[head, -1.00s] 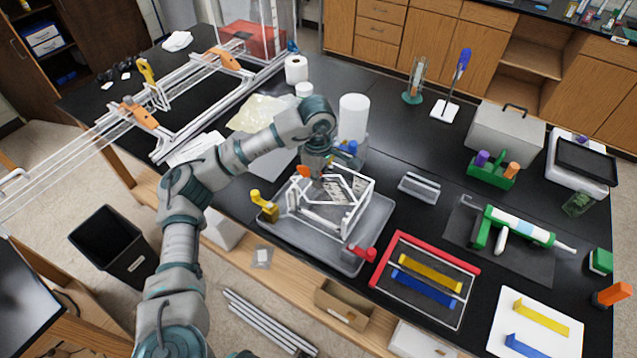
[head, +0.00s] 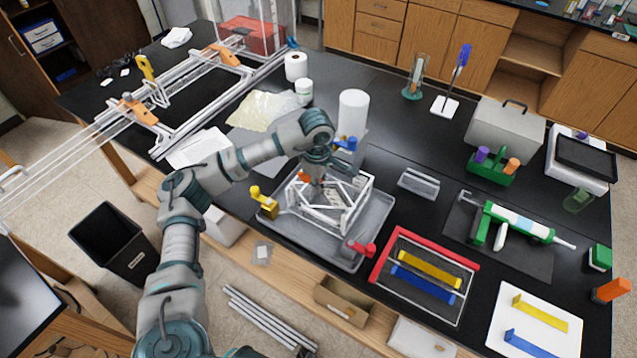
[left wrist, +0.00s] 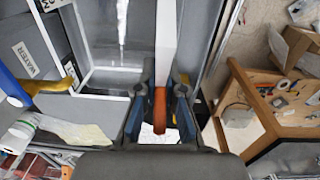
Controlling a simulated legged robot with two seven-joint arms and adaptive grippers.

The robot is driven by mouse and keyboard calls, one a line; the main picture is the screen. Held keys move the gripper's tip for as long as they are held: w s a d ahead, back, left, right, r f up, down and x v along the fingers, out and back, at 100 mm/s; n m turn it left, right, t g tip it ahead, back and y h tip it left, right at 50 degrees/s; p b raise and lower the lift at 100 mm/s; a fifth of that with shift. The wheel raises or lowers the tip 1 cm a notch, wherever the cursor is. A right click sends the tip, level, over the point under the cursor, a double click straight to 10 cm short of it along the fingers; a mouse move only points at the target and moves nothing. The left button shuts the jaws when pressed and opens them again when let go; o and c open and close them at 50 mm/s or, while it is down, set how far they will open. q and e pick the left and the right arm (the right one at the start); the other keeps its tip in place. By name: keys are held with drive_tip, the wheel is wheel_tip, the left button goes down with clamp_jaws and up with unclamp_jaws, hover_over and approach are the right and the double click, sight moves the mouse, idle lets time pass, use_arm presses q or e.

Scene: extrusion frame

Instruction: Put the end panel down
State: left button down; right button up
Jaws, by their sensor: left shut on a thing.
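My left gripper (head: 318,182) is low over the grey tray (head: 376,228) in the head view. In the left wrist view the two fingers of the left gripper (left wrist: 160,106) are closed around an orange piece. A white bar, seemingly of the end panel (left wrist: 167,45), runs straight up from that grip. In the head view a white bar frame (head: 322,221) stands in the tray beneath and around the gripper. The gripper and forearm hide part of it. I cannot tell whether the held panel touches the tray. My right gripper does not show.
A yellow clamp (head: 263,203), a red clamp (head: 362,249) and a blue clamp (head: 346,144) stand around the tray. A white cylinder (head: 353,110) stands behind it. A red-edged rack (head: 470,266) with yellow and blue bars lies to the right. The table's front edge is close.

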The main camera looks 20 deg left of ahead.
use_arm(q)
drive_tip(key=c, duration=1.3)
unclamp_jaws()
drive_tip(key=shift+r+p, duration=0.35)
drive_tip(key=r, duration=1.2)
drive_tip(key=shift+s+r, duration=0.25)
drive_tip(key=shift+r, duration=0.05)
